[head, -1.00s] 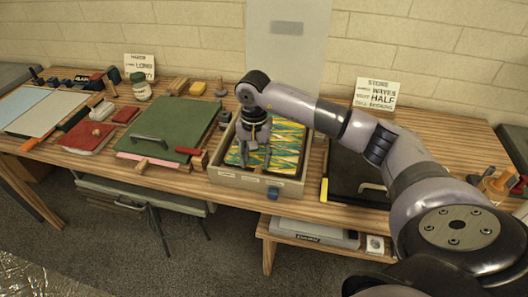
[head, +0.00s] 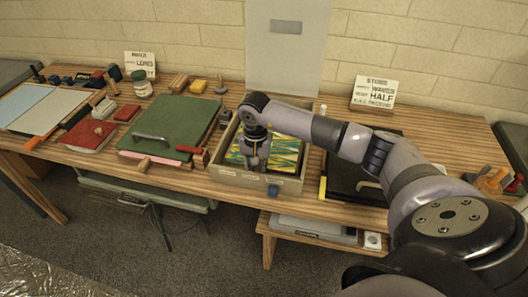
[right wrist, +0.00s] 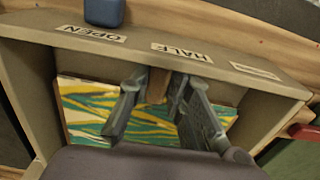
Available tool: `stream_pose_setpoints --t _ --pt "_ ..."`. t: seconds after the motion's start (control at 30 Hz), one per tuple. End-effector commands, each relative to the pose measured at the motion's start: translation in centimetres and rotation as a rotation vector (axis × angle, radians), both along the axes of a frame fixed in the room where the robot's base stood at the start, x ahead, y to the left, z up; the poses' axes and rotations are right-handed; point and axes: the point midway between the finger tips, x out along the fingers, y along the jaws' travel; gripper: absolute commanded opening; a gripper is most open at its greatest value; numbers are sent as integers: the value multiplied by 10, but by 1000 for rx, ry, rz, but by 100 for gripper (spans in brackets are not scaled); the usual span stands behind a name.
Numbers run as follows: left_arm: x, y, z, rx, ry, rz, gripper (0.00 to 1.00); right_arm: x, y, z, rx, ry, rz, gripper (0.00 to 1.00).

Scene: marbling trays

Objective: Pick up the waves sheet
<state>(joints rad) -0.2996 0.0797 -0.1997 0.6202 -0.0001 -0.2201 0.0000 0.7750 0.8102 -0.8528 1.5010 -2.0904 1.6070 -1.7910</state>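The waves sheet, with yellow, green and white wavy streaks, lies inside the grey-walled tray (head: 225,173). Its streaked surface (head: 288,150) shows in the head view and at the left in the right wrist view (right wrist: 88,105). My right gripper (head: 258,164) points down into the tray, close to its front wall. In the right wrist view its fingers (right wrist: 158,88) close in on both sides of a small brown tab (right wrist: 158,84). Whether the tab belongs to the sheet is hidden. My left gripper is out of view.
The tray's front rim carries labels OPEN and HALF, with a blue block (head: 273,190) in front, nearer OPEN. A green board (head: 168,127) lies left of the tray and a black panel (head: 345,172) right of it. A sign (head: 374,92) stands behind.

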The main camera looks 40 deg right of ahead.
Motion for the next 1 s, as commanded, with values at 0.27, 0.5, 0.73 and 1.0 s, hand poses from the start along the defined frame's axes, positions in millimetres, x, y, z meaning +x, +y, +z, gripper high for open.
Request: stream_pose_setpoints --t 0.27,0.5,0.73,1.0 --pt "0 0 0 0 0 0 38 0 0 0 0 0 0 5" --pt "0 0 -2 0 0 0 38 1 0 5 -1 -2 -1 5" --pt "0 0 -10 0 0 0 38 1 -1 31 -2 -6 1 5" --pt "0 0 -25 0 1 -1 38 2 -1 91 -1 -8 0 5"
